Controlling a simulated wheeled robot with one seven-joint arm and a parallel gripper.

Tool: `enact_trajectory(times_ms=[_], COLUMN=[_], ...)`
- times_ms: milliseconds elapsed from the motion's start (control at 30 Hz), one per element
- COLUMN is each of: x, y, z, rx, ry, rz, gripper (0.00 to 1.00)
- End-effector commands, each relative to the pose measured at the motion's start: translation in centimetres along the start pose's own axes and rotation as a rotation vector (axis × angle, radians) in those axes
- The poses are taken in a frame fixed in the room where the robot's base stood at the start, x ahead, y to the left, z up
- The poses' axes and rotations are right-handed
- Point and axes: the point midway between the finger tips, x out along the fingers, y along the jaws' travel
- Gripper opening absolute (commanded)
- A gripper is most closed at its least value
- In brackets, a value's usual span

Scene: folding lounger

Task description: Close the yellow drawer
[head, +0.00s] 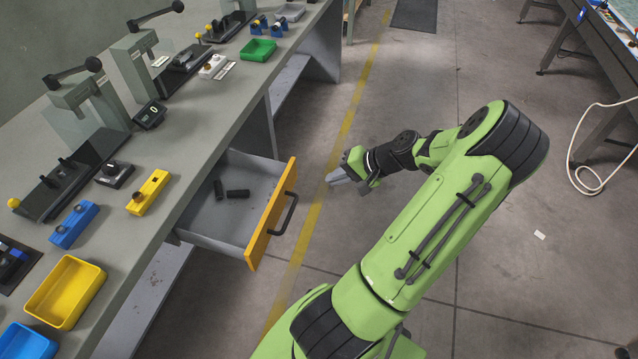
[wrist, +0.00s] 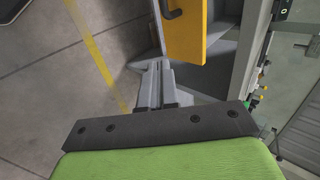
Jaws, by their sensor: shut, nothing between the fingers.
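The yellow drawer (head: 270,215) stands pulled out from under the grey workbench. Its front is yellow with a black bar handle (head: 283,214), and its grey tray (head: 222,212) holds a few small black pieces. In the wrist view the yellow drawer front (wrist: 184,28) shows at the top, with part of the handle (wrist: 172,10). My gripper (head: 335,180) is shut and empty. In the head view it is to the right of the drawer front, apart from it. In the wrist view the fingers (wrist: 156,75) point up the picture, near the lower end of the drawer front.
The workbench (head: 190,140) on the left carries clamps, yellow and blue blocks, a green bin (head: 258,50) and a yellow bin (head: 66,292). The floor right of the drawer is open, with a yellow line (head: 335,160). A white cable (head: 590,180) lies at far right.

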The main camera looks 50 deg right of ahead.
Motion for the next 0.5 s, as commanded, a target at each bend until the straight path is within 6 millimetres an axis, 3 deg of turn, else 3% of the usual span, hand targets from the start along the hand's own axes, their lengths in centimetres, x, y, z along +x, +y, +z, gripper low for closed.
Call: enact_trajectory(times_ms=[33,300,500], x=[1.5,7.5,10.1], y=[0.3,0.3,-1.7], z=[0.1,0.2,0.1], rx=[0.000,0.000,-0.002], ry=[-0.005,-0.006,-0.004], rz=[-0.002,-0.001,0.002], gripper=[0.00,0.00,0.00])
